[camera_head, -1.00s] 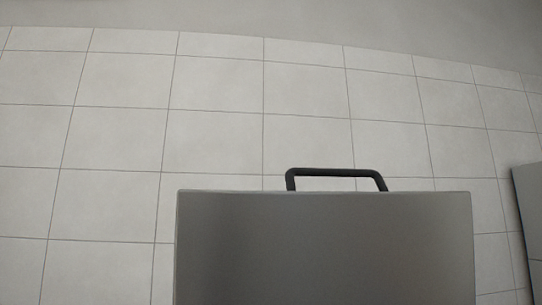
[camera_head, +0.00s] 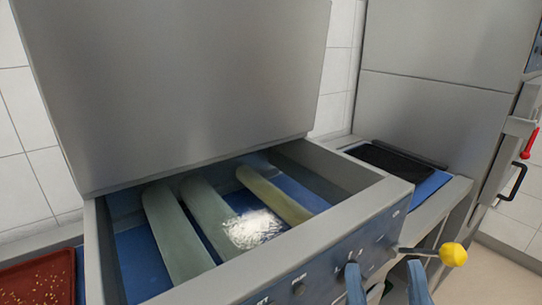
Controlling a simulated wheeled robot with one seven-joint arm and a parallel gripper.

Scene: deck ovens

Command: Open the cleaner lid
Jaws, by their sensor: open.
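The cleaner lid (camera_head: 180,75) is a grey steel panel. It stands raised, leaning slightly back, at the rear of the open cleaner (camera_head: 270,262). Inside the cleaner are several pale rollers (camera_head: 205,215) over a blue floor, with a bright white patch among them. The lid's top edge and handle are out of view. My gripper (camera_head: 384,268) shows as two blue fingers at the bottom right, spread apart with nothing between them. They are in front of the cleaner's control panel, apart from the lid.
A lever with a yellow knob (camera_head: 453,254) sticks out right of the fingers. A red tray (camera_head: 38,280) with crumbs lies at the lower left. A dark flat item (camera_head: 392,160) lies on the counter at right, beside a steel cabinet (camera_head: 435,45). Floor shows at the far right.

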